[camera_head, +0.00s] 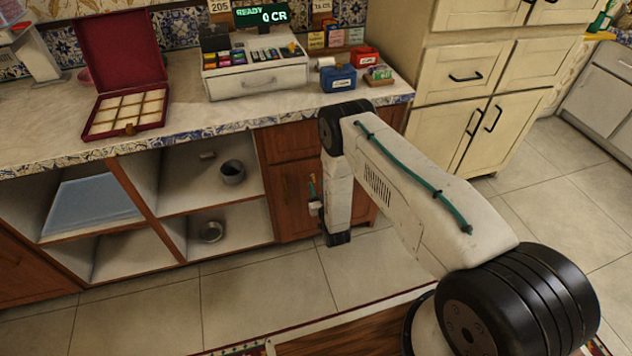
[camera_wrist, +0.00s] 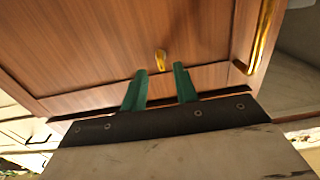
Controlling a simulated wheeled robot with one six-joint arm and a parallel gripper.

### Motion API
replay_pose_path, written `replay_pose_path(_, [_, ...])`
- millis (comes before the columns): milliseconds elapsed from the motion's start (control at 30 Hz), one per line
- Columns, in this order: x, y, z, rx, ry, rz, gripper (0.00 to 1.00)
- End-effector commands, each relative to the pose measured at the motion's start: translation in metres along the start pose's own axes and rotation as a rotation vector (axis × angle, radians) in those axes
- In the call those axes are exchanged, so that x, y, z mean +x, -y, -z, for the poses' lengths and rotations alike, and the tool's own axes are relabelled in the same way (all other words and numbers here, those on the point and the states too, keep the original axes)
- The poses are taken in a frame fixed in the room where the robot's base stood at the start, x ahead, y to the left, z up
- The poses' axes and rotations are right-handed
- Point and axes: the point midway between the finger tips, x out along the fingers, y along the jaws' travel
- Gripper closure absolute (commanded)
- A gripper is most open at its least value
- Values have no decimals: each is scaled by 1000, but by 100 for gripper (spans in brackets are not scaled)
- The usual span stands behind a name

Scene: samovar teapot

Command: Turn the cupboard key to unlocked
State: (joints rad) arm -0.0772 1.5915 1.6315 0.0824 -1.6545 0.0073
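The wooden cupboard door (camera_wrist: 120,45) fills most of the wrist view. The small gold key (camera_wrist: 161,59) stands out from it, its long side roughly upright in that picture. My gripper (camera_wrist: 160,70) has two green fingers that are apart, with the key just beyond and between their tips; I see no contact. In the head view the brown cupboard door (camera_head: 290,200) is under the counter, partly hidden by my arm. The key cannot be made out there.
A gold bar handle (camera_wrist: 263,35) is on the door, right of the fingers in the wrist view. In the head view, open shelves (camera_head: 205,205) with metal pots lie left of the cupboard. The counter (camera_head: 190,125) overhangs above, bearing a red case (camera_head: 118,50) and cash register (camera_head: 255,80).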

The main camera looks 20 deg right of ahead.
Motion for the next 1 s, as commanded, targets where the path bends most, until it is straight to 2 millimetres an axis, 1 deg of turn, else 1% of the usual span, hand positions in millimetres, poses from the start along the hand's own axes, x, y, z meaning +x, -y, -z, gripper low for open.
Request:
replay_pose_path(33, [9,0,0,0,-2,0,71])
replay_pose_path(100, [18,1,0,0,0,1,71])
replay_pose_path(233, [31,2,0,-1,1,2,71])
replay_pose_path(333, [36,2,0,-1,1,3,71])
replay_pose_path(567, [37,3,-1,-1,3,4,71])
replay_pose_path(600, [37,4,0,-1,3,4,76])
replay_pose_path(700, [36,4,0,-1,3,5,100])
replay_pose_path(767, [36,4,0,-1,3,5,100])
replay_pose_path(800, [36,-10,0,-1,3,-1,100])
replay_pose_path(867, [36,-2,0,0,2,3,100])
replay_pose_path(1000, [36,0,0,14,2,0,100])
